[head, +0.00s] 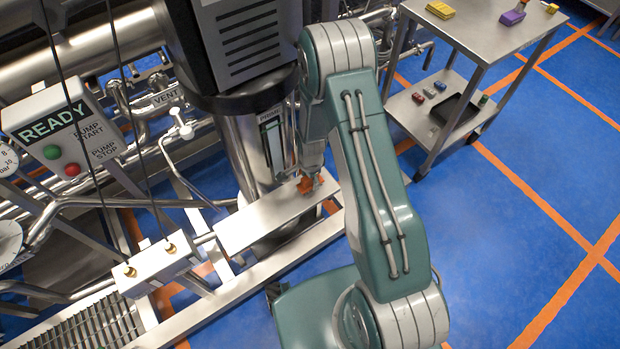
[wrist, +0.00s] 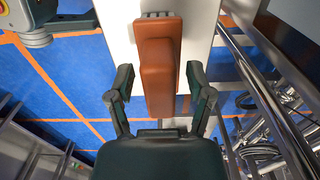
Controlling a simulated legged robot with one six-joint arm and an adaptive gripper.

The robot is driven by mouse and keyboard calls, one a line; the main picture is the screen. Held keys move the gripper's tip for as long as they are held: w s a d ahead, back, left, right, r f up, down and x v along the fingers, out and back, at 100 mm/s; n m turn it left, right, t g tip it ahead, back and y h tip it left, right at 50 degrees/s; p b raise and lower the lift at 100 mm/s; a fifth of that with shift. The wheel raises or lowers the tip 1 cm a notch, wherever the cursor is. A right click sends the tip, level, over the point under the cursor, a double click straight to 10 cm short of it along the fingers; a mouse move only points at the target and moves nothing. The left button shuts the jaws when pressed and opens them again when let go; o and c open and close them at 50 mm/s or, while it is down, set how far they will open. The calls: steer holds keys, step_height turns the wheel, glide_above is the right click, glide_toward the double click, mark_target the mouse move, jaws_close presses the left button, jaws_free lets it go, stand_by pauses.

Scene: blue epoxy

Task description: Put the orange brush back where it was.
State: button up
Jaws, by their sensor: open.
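The orange brush (wrist: 160,62) lies on a pale metal shelf (wrist: 118,18) in the wrist view, with a row of grey bristle tufts at its far end. My gripper (wrist: 159,80) is open, with one finger to each side of the brush and visible gaps between. I cannot tell how far above the shelf the fingertips are. In the head view the brush (head: 306,185) shows as a small orange patch on the shelf (head: 255,222), partly hidden by my gripper (head: 314,182).
A steel cart (head: 480,35) at upper right holds a yellow block (head: 440,10) and a purple one (head: 512,17); small items and a black tray (head: 455,110) sit on its lower shelf. A pump column (head: 250,150) stands behind the shelf. Pipes and a READY panel (head: 65,135) are left.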

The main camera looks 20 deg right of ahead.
steer(key=s+r+n+t, duration=0.1)
steer(key=s+r+n, duration=0.2)
steer(key=r, duration=1.4)
steer(key=s+r+n+t, duration=0.2)
steer(key=s+r+n, duration=0.15)
steer(key=r, duration=1.25)
steer(key=s+r+n+t, duration=0.2)
steer(key=s+r+n, duration=0.6)
steer(key=s+r, duration=0.3)
steer(key=s, duration=0.3)
steer(key=shift+s+t, duration=0.2)
steer(key=shift+t, duration=0.1)
steer(key=shift+c, duration=0.7)
